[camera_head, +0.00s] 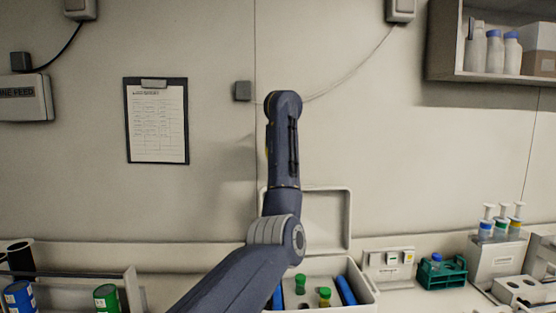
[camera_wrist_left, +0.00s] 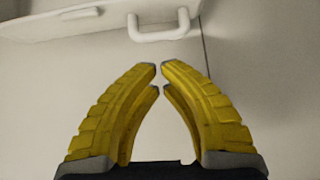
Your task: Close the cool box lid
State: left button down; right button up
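The white cool box (camera_head: 368,291) stands on the bench, with its lid (camera_head: 347,222) raised upright at the back against the wall. Green-capped and yellow-green vials and blue packs (camera_head: 345,290) show inside. My left arm reaches up in front of the lid and hides its left part; the left gripper itself is hidden in the head view. In the left wrist view the yellow fingers (camera_wrist_left: 159,80) are apart with a narrow gap at the tips and nothing between them. A white handle (camera_wrist_left: 163,30) on a pale panel edge, probably the lid, lies just beyond the fingertips. My right gripper is not in view.
A teal rack (camera_head: 441,271) and a white switch box (camera_head: 388,265) stand right of the cool box. Blue and green containers (camera_head: 106,297) stand at the left. A wall shelf (camera_head: 494,75) with bottles hangs at upper right.

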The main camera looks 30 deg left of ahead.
pick_arm(q)
jog(key=x, duration=0.6)
jog(key=shift+w+f, duration=0.15)
jog(key=shift+f, duration=0.1)
jog(key=shift+a+f, duration=0.1)
